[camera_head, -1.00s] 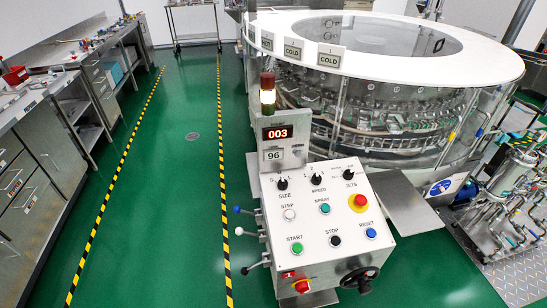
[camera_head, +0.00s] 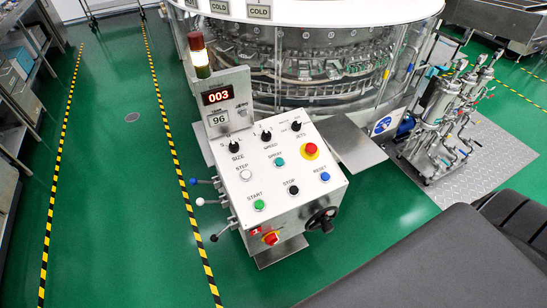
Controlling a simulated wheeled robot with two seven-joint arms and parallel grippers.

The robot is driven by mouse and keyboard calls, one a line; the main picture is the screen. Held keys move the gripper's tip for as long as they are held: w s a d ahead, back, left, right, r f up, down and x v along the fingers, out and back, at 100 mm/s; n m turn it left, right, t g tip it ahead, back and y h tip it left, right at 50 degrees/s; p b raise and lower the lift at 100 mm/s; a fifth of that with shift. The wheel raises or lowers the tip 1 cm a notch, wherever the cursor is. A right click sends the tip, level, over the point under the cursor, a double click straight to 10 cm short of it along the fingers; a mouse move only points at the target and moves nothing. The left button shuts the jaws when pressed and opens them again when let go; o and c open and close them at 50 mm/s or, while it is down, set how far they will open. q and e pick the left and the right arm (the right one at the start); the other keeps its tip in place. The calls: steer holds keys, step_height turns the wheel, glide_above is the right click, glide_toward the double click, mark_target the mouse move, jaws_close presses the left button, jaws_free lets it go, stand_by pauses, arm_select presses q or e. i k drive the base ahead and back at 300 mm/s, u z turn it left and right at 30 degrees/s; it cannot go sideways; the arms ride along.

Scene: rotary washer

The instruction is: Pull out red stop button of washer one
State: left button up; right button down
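The washer's control console (camera_head: 262,185) stands in the middle of the camera_head view, with its sloped white panel facing me. A red mushroom button on a yellow ring (camera_head: 310,150) sits at the panel's upper right, below the JETS knob. A second red part on yellow (camera_head: 271,238) is low on the console's front face. The panel also bears a black STOP button (camera_head: 293,190), a green START button (camera_head: 259,205) and a blue RESET button (camera_head: 325,177). Whether the red button is pressed in or out cannot be told. Neither gripper is in view.
The round washer (camera_head: 330,60) stands behind the console. A black handwheel (camera_head: 322,219) and several levers (camera_head: 203,201) stick out from the console. Pumps and pipes (camera_head: 440,120) stand at right. Green floor (camera_head: 120,200) is clear at left. My own dark arm covers the lower right.

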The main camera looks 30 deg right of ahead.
mark_target(310, 148)
steer(key=z, duration=1.2)
